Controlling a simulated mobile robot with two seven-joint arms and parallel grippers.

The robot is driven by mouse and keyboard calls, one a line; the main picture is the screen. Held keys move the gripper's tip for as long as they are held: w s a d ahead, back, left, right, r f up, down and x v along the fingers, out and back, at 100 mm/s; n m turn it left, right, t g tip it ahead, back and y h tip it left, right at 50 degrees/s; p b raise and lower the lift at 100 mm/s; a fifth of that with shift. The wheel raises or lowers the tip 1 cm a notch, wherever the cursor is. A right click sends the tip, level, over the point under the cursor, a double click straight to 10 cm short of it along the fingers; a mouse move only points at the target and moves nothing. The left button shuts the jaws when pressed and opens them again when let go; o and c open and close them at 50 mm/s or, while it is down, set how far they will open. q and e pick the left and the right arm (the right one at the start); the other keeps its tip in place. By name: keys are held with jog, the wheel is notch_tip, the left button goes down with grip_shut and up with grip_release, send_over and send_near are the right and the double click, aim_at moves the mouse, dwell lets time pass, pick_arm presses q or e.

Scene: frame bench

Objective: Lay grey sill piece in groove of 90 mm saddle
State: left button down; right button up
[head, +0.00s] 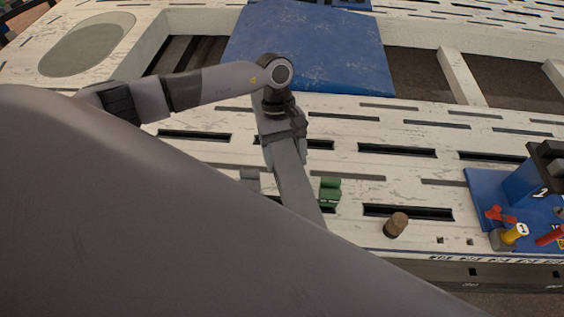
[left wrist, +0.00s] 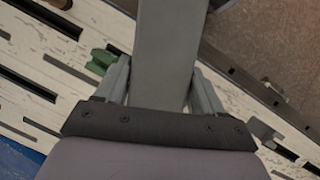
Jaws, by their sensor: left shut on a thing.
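My left gripper (head: 285,142) is shut on the grey sill piece (head: 296,188), a long flat bar that slants down toward the front of the bench. The left wrist view shows the sill piece (left wrist: 168,50) between both fingers of the gripper (left wrist: 163,92). A green block (head: 330,190) with a notched shape stands just right of the bar; it also shows in the left wrist view (left wrist: 100,62). A small grey block (head: 250,176) stands left of the bar. No size mark is readable, so I cannot tell which is the 90 mm saddle. My right gripper is out of view.
The slotted white bench top (head: 410,175) is largely clear around the bar. A brown cork-like piece (head: 396,225) stands near the front edge. A blue holder (head: 482,190) with red and yellow items is at right. A blue panel (head: 310,55) lies behind. My grey arm link covers the lower left.

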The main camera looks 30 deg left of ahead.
pick_arm(q)
jog(key=w+a+f+n+t+b, duration=0.3)
jog(key=w+f+n+t+b, duration=0.2)
jog(key=w+f+n+b, duration=0.3)
jog(key=shift+w+f+n+h+b, duration=0.15)
jog(key=shift+w+n+h+b, duration=0.2)
jog(key=shift+n+b, duration=2.1)
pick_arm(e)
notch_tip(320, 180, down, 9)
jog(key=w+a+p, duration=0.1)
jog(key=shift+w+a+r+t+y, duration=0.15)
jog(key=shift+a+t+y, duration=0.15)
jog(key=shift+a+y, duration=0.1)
pick_arm(q)
jog(key=shift+n, duration=0.55)
notch_tip(320, 180, down, 9)
jog(key=b, duration=0.6)
jog(key=shift+r, duration=0.2)
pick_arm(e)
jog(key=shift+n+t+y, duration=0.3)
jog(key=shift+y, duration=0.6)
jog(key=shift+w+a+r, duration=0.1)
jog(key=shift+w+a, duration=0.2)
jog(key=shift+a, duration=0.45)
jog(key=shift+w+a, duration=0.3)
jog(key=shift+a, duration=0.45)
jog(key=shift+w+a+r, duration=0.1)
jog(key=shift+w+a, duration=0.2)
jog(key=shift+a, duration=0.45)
